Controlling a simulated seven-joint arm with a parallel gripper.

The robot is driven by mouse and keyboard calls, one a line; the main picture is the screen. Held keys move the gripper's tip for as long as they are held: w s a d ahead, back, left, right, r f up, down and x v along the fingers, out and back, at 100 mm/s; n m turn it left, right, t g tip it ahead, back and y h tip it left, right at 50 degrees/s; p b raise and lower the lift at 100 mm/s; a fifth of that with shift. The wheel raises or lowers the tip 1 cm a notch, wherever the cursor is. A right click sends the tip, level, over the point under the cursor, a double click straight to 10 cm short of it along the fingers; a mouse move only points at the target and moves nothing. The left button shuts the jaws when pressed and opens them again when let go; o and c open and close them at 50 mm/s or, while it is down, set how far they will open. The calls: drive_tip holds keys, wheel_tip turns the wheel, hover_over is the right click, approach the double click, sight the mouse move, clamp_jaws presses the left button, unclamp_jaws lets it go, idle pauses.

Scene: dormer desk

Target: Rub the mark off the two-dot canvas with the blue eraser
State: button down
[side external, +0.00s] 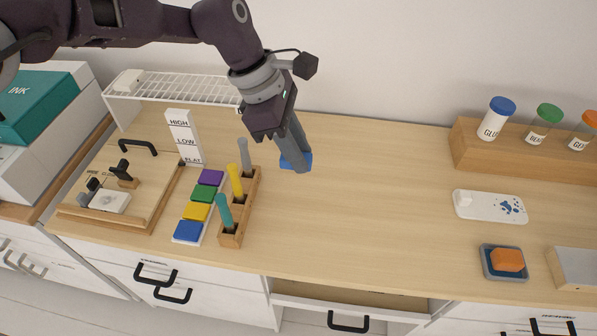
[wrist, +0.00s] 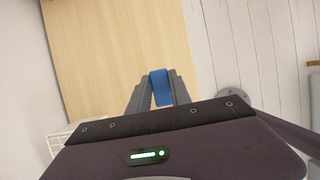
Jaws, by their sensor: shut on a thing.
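My gripper (side external: 298,164) is shut on the blue eraser (side external: 286,161), which shows on both sides of the fingertips, low over the bare desk behind the pen rack. In the wrist view the blue eraser (wrist: 161,86) sits between the two fingers (wrist: 159,92). I cannot tell whether the eraser touches the desk. No canvas with two clear dots can be made out. A white panel (side external: 482,208) with blue blotches and a small white block at its left end lies at the right, well apart from my gripper.
A wooden rack (side external: 229,238) with upright pens stands left of my gripper, beside a strip of coloured blocks (side external: 197,211). A jar shelf (side external: 480,155) is at the back right. An orange block (side external: 507,260) sits in a dark tray. The desk's middle is clear; a front drawer (side external: 350,300) is open.

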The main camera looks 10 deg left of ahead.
drive_tip(key=w+a, duration=0.3)
drive_tip(key=a, duration=0.9)
drive_tip(key=w+a, duration=0.3)
drive_tip(key=a, duration=0.9)
drive_tip(key=s+a, duration=0.4)
drive_tip(key=a, duration=0.7)
drive_tip(key=s+a, duration=0.4)
drive_tip(key=a, duration=0.7)
drive_tip(key=shift+w+d+f, duration=0.1)
drive_tip(key=shift+w+f, duration=0.05)
drive_tip(key=shift+f, duration=8.95)
drive_tip(key=shift+a+r, duration=0.25)
drive_tip(key=shift+a, duration=1.1)
drive_tip(key=shift+d, duration=1.2)
drive_tip(key=shift+a, duration=1.25)
drive_tip(key=d, duration=0.2)
drive_tip(key=shift+d, duration=0.3)
drive_tip(key=shift+a, duration=1.3)
drive_tip(key=shift+d, duration=1.35)
wheel_tip(320, 180, up, 6)
drive_tip(key=shift+r, duration=0.25)
